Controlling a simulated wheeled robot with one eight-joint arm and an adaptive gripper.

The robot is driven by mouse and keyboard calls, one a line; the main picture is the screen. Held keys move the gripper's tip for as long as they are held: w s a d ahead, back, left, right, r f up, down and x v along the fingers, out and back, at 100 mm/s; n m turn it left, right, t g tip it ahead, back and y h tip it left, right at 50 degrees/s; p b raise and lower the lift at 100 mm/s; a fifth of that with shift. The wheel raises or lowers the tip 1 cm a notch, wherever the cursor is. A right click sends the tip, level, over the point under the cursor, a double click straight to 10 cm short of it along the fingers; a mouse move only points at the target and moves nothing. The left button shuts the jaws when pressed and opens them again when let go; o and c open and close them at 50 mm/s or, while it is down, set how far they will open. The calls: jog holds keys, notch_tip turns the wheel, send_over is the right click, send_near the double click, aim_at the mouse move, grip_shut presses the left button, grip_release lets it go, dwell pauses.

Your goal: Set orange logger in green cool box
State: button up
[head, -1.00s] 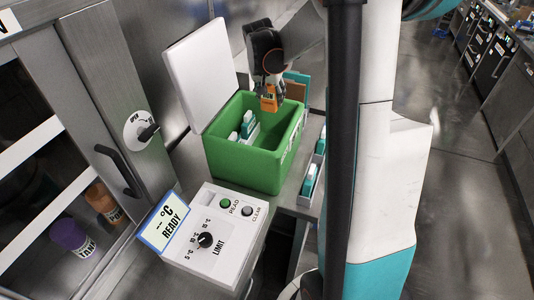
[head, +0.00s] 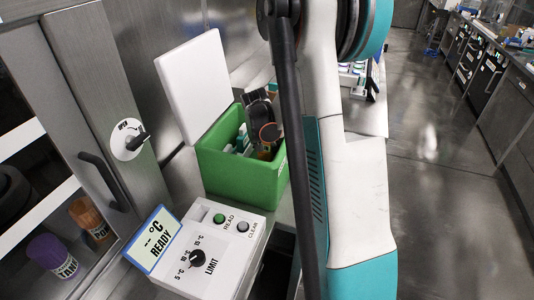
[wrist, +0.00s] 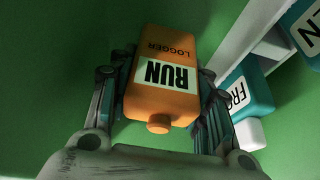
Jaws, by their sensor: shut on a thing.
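The green cool box (head: 237,180) stands with its white lid (head: 195,85) open. My gripper (wrist: 162,85) reaches down into the box and is shut on the orange logger (wrist: 165,55). In the wrist view the logger sits between both fingers, its RUN label facing the camera, with green box walls and floor (wrist: 55,65) around it. I cannot tell whether the logger touches the floor. In the head view my wrist hides most of the logger.
White and teal packs (wrist: 243,85) lie in the box beside the logger, on the right in the wrist view. A steel cabinet (head: 95,110) is at left.

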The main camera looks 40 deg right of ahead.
jog(key=shift+f, duration=1.25)
jog(key=shift+f+b, duration=0.15)
jog(key=shift+b, duration=0.25)
jog(key=o, duration=1.2)
jog(key=p+v, duration=0.4)
jog(key=v, duration=0.8)
